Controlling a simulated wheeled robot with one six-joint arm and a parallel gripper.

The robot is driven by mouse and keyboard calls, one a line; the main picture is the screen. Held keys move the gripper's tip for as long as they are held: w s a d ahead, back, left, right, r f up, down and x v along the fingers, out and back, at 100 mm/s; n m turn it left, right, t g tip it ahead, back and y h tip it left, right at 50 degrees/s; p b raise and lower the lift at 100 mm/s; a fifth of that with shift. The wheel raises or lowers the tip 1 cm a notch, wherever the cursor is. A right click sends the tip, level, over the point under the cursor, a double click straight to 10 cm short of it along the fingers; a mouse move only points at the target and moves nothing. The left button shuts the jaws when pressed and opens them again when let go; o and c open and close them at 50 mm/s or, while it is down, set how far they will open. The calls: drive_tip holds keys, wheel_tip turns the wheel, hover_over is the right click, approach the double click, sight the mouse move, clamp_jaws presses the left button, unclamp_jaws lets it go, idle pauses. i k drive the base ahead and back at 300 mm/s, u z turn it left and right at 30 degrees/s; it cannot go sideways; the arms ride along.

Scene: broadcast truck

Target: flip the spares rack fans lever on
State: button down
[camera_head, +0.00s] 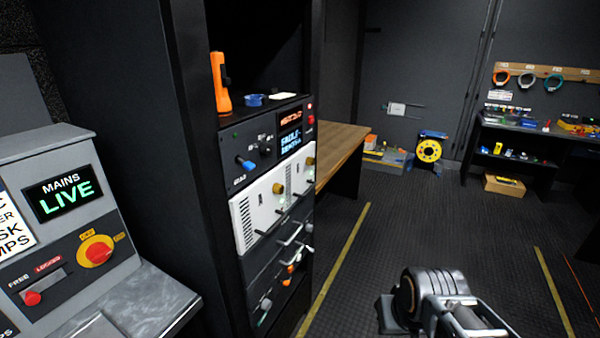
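An open black rack (222,180) stands left of centre with several stacked panels facing right. Its top dark panel (258,140) has a blue-tipped lever or knob (246,163) and a small screen (291,140). Below is a white panel (246,222) with vents, brass-coloured knobs and light-tipped levers. Lower dark panels (262,275) carry metal handles, an orange part and more small controls. The labels are too small to read, so I cannot tell which control is the fans lever or how it is set. Part of my arm shows at the bottom right; my gripper's fingers are not visible.
A grey console (70,230) with a MAINS LIVE display (65,192) and red knobs stands at the left. An orange torch-like tool (220,85) stands on the rack. A wooden desk (342,138) lies behind it. The floor (440,225) right of the rack is clear.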

sight(249, 165)
drive_tip(key=z, duration=0.7)
drive_tip(key=k, duration=0.9)
drive_tip(key=u, duration=1.5)
drive_tip(key=i, duration=0.5)
drive_tip(key=z, duration=0.05)
